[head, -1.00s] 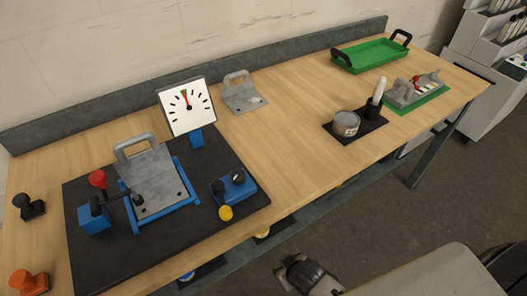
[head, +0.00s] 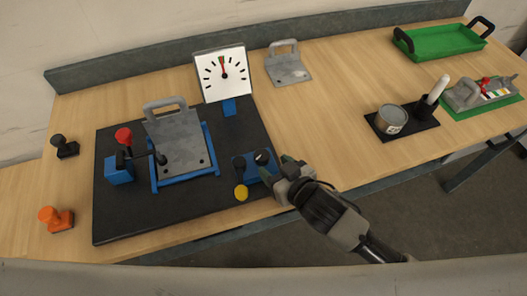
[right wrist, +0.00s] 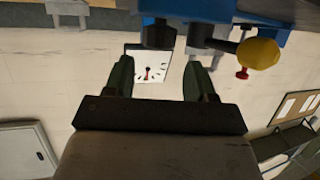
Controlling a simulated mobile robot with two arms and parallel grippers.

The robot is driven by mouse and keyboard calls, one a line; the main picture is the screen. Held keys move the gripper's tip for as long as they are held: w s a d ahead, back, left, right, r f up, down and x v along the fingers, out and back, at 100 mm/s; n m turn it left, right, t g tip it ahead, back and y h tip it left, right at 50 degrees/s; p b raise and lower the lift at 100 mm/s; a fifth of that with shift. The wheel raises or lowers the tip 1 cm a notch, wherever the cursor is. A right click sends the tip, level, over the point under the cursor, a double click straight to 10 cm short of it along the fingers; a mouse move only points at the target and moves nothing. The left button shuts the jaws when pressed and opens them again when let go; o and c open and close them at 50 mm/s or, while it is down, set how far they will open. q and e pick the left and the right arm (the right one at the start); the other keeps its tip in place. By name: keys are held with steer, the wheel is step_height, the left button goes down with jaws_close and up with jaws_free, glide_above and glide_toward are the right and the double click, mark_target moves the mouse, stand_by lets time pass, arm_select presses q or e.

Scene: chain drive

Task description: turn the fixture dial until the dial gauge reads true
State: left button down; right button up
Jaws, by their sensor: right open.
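The dial gauge (head: 213,88) has a white face with black ticks; its needle points nearly straight up, close to a small coloured mark. It shows partly in the right wrist view (right wrist: 145,76). A blue block (head: 252,174) on the black base plate carries two dark knobs, a left one (head: 239,162) and a right one (head: 262,157), and a yellow button (head: 241,192). The knobs also show in the right wrist view (right wrist: 158,36). My right gripper (head: 282,163) is open and empty, just right of the block; contact cannot be told. My left gripper is out of view.
A grey plate with a handle (head: 175,140) sits in a blue frame, beside a red-knobbed lever (head: 124,136). Black (head: 65,147) and orange (head: 56,218) handled pieces stand left. A tin (head: 391,118) and a green tray (head: 440,44) are right. Bare wood lies between.

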mark_target(263, 157)
steer(key=x, duration=0.7)
steer(key=shift+w+f+p, duration=0.1)
steer(key=shift+f+p, duration=0.05)
steer(key=shift+p, duration=0.25)
steer(key=shift+c, duration=0.5)
steer(key=c, duration=0.6)
steer(key=shift+o, duration=0.3)
steer(key=shift+a+m+t+h, duration=0.15)
steer(key=shift+m+t+h, duration=0.25)
steer(key=shift+m+h, duration=0.25)
steer(key=shift+m+t+h+b, duration=0.4)
steer(key=shift+m+h+b, duration=0.4)
steer(key=shift+m+h, duration=0.3)
steer(key=o, duration=0.6)
steer(key=shift+o, duration=0.2)
